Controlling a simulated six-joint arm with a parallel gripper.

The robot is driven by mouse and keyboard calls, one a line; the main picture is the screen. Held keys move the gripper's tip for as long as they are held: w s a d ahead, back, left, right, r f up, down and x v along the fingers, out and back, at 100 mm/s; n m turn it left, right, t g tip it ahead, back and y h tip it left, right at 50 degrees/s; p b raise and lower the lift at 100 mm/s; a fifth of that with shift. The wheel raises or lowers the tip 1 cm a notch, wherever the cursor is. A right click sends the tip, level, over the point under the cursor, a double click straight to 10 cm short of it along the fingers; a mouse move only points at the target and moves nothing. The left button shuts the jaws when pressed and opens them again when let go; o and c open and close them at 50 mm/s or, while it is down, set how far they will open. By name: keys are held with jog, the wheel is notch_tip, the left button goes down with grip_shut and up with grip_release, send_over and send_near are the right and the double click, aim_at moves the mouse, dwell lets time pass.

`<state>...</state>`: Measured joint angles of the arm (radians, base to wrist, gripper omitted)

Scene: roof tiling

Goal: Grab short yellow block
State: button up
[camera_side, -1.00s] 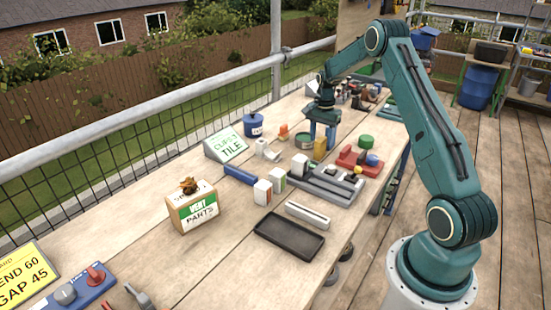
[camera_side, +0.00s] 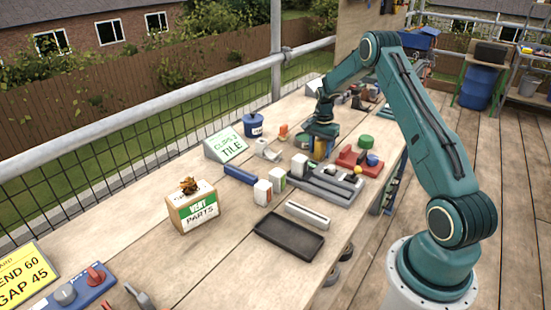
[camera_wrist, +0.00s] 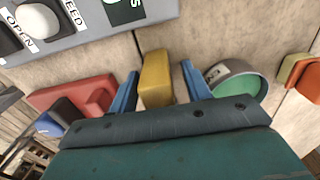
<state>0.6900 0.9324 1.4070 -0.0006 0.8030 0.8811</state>
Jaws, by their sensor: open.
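The short yellow block (camera_wrist: 155,78) stands between the two blue fingers of my gripper (camera_wrist: 158,92) in the wrist view. The gripper is open, with a gap visible on each side of the block. In the side view my gripper (camera_side: 320,147) is low over the bench, and the yellow block (camera_side: 319,150) shows partly between the fingers. The rest of the block there is hidden by the fingers.
A red stepped block (camera_wrist: 88,95) and a round tin with green inside (camera_wrist: 238,84) flank the gripper closely. A grey control panel (camera_wrist: 75,40) lies beyond the block. In the side view, a black tray (camera_side: 289,237) and a Vent Parts box (camera_side: 193,207) stand nearer the front.

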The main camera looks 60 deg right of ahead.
grip_shut()
jog(key=shift+r, duration=0.15)
notch_tip(320, 180, up, 20)
dwell(0.9)
dwell(0.4)
